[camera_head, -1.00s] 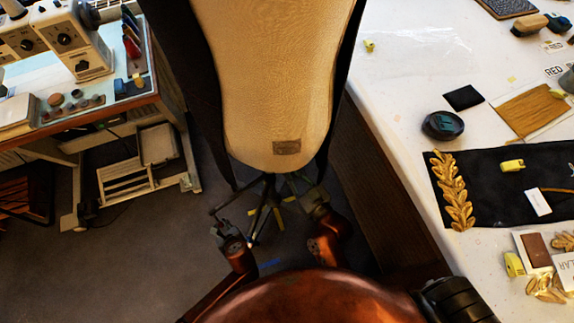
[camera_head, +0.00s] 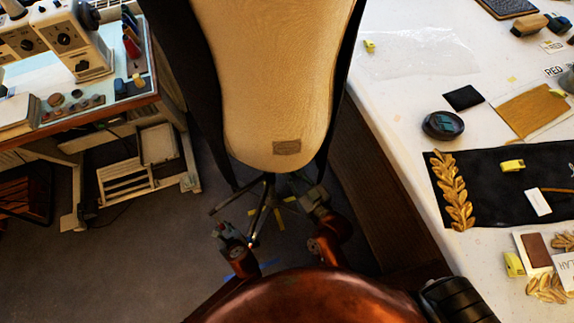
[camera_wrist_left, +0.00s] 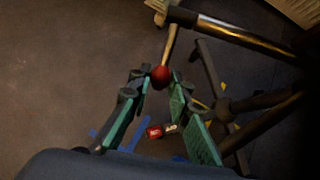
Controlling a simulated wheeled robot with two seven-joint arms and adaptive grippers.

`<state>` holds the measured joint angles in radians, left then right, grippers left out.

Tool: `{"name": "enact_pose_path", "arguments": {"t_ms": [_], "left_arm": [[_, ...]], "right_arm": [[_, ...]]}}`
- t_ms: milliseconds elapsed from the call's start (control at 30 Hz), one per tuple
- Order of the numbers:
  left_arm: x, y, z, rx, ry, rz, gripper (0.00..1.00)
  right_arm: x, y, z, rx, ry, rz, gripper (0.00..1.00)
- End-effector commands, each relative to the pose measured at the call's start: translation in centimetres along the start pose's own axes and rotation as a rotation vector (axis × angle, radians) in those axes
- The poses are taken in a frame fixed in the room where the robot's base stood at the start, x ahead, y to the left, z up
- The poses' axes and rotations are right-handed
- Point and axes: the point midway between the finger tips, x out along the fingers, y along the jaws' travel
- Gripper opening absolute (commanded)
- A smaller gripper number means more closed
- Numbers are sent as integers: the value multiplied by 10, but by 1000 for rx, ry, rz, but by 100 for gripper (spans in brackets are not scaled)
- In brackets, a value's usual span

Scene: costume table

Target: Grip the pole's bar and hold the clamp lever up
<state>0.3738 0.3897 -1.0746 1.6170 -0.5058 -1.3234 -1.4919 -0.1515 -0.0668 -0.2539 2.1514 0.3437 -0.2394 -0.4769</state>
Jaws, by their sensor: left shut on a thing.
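A padded dress form (camera_head: 280,70) stands in the middle of the head view, its dark stand (camera_head: 266,205) below it. In the left wrist view, a thin tan lever (camera_wrist_left: 171,45) ends in a red ball knob (camera_wrist_left: 160,75). My left gripper (camera_wrist_left: 160,82) is shut on this knob, with its green-padded fingers on either side. In the head view my left gripper (camera_head: 225,231) is left of the stand. A dark bar (camera_wrist_left: 235,36) crosses beyond the lever. My right gripper (camera_head: 316,196) is close to the stand's right side; its jaws are too small and dark to read.
A white table (camera_head: 400,130) with costume trims is at the right, its dark wooden side (camera_head: 365,180) close to my right arm. A sewing-machine table (camera_head: 110,105) is at the left. Dark stand legs (camera_wrist_left: 262,100) spread below. The floor (camera_head: 130,255) at lower left is clear.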

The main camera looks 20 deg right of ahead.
Motion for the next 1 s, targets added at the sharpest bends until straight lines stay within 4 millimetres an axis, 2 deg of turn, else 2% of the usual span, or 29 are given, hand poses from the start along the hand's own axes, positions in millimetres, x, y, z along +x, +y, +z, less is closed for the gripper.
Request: {"name": "enact_pose_path", "arguments": {"t_ms": [167, 533, 1000], "left_arm": [[-2, -1, 1, 0, -1, -1, 3], [-23, -1, 9, -1, -3, -3, 4], [-28, -1, 12, -1, -4, -3, 4]], "right_arm": [[0, 0, 1, 0, -2, 0, 0], [0, 0, -1, -1, 2, 0, 0], [1, 0, -6, -1, 11, 2, 0]]}}
